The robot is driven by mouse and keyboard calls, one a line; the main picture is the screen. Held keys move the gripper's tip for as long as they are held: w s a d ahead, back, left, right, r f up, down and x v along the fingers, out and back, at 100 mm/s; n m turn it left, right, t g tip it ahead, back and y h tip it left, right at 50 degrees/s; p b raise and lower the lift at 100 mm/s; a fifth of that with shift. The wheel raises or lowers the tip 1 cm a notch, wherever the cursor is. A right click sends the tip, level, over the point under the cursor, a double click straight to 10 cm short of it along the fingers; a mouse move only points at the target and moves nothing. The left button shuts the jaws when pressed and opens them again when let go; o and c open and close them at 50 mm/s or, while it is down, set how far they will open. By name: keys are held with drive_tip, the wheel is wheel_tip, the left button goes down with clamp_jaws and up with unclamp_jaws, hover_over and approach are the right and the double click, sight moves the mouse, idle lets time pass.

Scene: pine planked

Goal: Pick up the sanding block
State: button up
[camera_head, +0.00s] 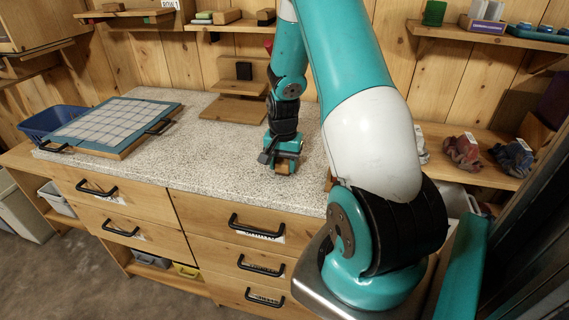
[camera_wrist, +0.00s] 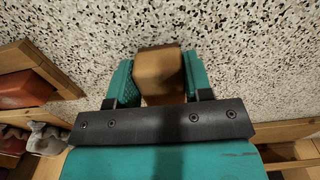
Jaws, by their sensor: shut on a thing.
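The sanding block (camera_wrist: 160,75) is a tan, wood-coloured block with a darker brown far edge. In the wrist view it sits between the two teal fingers of my gripper (camera_wrist: 158,80), which are shut on it. In the head view my gripper (camera_head: 286,165) is low over the speckled countertop (camera_head: 225,140), near its front edge. The block (camera_head: 283,167) shows there as a small brown piece at the fingertips. I cannot tell whether the block touches the counter or is just above it.
A teal-framed gridded board (camera_head: 115,122) with black handles lies on the counter's left, beside a blue bin (camera_head: 50,122). A wooden stand (camera_head: 238,90) is at the back. Shelves line the wall. Drawers with black handles (camera_head: 255,228) are below. The counter's middle left is clear.

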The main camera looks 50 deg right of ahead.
sight(283, 161)
wheel_tip(283, 161, up, 20)
drive_tip(key=b, duration=0.1)
idle(0.6)
